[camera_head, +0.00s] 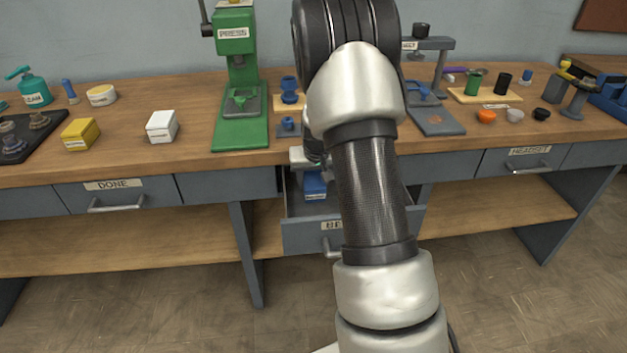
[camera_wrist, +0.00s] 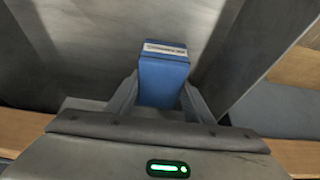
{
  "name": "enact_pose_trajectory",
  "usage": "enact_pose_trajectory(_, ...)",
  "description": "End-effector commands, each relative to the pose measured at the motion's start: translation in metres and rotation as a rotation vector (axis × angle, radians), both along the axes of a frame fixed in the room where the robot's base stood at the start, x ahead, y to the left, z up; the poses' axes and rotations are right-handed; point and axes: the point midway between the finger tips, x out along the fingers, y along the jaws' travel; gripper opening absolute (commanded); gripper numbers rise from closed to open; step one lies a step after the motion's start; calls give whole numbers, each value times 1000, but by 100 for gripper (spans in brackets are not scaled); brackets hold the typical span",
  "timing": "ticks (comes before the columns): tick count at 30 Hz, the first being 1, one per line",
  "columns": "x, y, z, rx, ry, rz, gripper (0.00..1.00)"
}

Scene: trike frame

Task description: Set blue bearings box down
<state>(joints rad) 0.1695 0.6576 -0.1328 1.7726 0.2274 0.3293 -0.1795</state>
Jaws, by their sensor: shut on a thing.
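The blue bearings box (camera_wrist: 163,75) has a white label band and sits between the fingers of my gripper (camera_wrist: 160,98) in the wrist view. My gripper is shut on it. In the head view the blue box (camera_head: 315,184) shows inside an open drawer (camera_head: 301,237) under the bench, left of my arm. My arm hides the right part of the drawer and most of its label. The wrist view shows grey drawer surfaces around the box. I cannot tell whether the box touches the drawer floor.
A green press (camera_head: 237,100) stands on the bench above the drawer's left. A yellow box (camera_head: 80,134) and a white box (camera_head: 161,126) sit on the bench further left. The drawers labelled DONE (camera_head: 115,194) and HEADSET (camera_head: 528,160) are shut.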

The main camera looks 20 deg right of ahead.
Motion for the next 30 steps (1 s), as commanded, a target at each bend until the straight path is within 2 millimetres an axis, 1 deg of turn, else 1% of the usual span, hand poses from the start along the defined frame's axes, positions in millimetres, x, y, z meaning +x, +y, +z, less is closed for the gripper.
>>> enact_pose_trajectory(2, 0, 0, -4, -1, -2, 0, 14)
enact_pose_trajectory(3, 0, 0, -3, 0, 0, 0, 50)
enact_pose_trajectory(6, 0, 0, -3, 0, 1, 0, 65)
enact_pose_trajectory(14, 0, 0, -2, 0, 0, 0, 65)
enact_pose_trajectory(18, -1, 0, 7, 0, -1, 0, 65)
enact_pose_trajectory(20, -4, 1, 15, -1, -3, 1, 65)
enact_pose_trajectory(30, -31, 9, 82, 0, -3, 1, 65)
